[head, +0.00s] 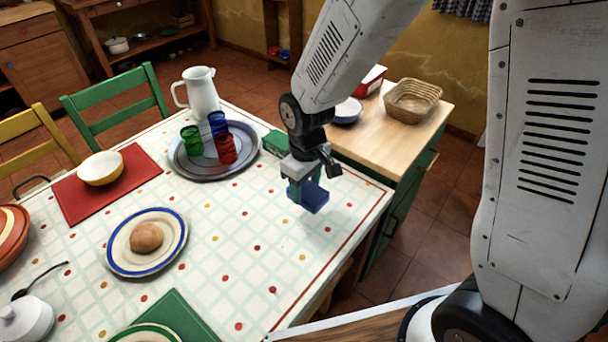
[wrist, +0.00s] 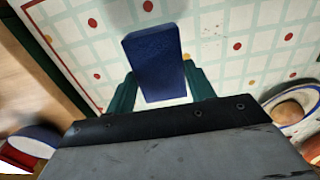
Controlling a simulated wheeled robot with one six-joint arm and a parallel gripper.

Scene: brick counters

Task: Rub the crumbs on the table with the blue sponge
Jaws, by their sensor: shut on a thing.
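My gripper (head: 304,190) is shut on the blue sponge (head: 314,198), above the right part of the table (head: 240,222). The wrist view also shows the sponge (wrist: 153,58), a dark blue block between the two green fingers of my gripper (wrist: 160,88). The sponge seems to hang clear of the cloth, but the exact gap is hard to judge. The cloth is white with a pale green grid and red and yellow dots.
A round grey tray (head: 186,172) with green, blue and red glasses stands behind left, beside a white jug (head: 201,92). A plate (head: 116,254) with a bun lies left. A wooden counter (head: 385,140) with a basket (head: 411,101) stands right. The cloth's middle is clear.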

